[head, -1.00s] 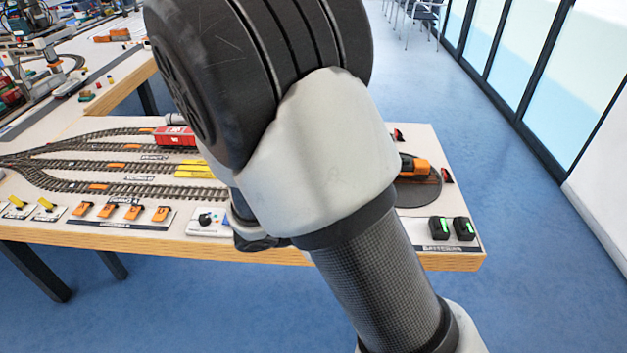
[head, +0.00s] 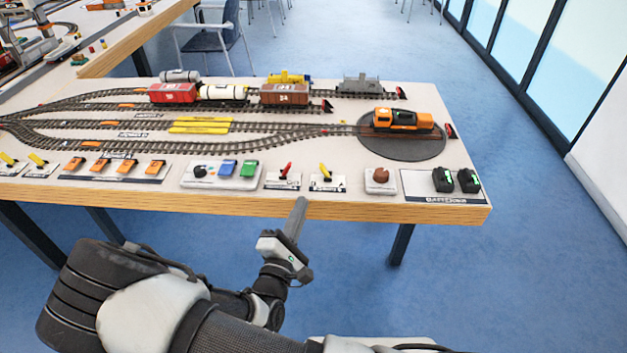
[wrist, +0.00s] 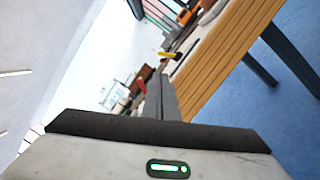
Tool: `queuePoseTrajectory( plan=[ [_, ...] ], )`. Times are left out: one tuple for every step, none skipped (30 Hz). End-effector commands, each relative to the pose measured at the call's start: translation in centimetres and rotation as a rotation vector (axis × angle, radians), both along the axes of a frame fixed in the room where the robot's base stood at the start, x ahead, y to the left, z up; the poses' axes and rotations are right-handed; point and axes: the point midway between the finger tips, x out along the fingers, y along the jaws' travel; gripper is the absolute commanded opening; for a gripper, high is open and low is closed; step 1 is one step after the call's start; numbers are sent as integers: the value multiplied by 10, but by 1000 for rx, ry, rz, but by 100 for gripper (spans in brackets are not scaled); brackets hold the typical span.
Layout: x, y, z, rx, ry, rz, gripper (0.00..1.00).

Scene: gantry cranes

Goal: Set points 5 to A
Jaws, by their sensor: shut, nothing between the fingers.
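Small levers on white plates stand along the table's front edge. One has a red handle (head: 286,171) and its neighbour has a yellow handle (head: 325,171); two more yellow levers (head: 38,159) (head: 8,159) stand at the far left. Their labels are too small to read, so I cannot tell which is points 5. My gripper (head: 300,203) is shut and empty, its fingers upright at the front edge, just in front of the red and yellow levers. In the wrist view the shut fingers (wrist: 160,95) point along the table edge, with a yellow handle (wrist: 167,55) beyond them.
Wagons and an orange locomotive (head: 400,119) on a turntable (head: 405,148) stand behind the levers. Several orange switches (head: 127,166), a control box (head: 221,176), a brown knob (head: 380,175) and black batteries (head: 443,180) line the front. The floor before the table is clear.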

Motion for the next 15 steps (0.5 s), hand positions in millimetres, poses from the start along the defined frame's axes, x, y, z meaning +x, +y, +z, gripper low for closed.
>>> queuePoseTrajectory(
  plan=[
    [0,0,0,0,0,-1,0],
    [0,0,0,0,0,-1,0],
    [0,0,0,0,0,-1,0],
    [0,0,0,0,0,-2,0],
    [1,-1,0,1,1,-3,0],
    [3,-1,0,0,0,-4,0],
    [5,-2,0,0,0,-4,0],
    [7,-3,1,0,0,-4,0],
    [12,-4,1,0,-1,-4,0],
    [15,-5,1,1,-2,-5,0],
    [20,-7,2,1,-2,-6,0],
    [27,-8,2,1,-1,-5,0],
    [32,-9,2,1,-1,-5,0],
    [38,-11,3,1,-2,-6,0],
    [45,-13,4,0,-1,-6,0]
  ],
)
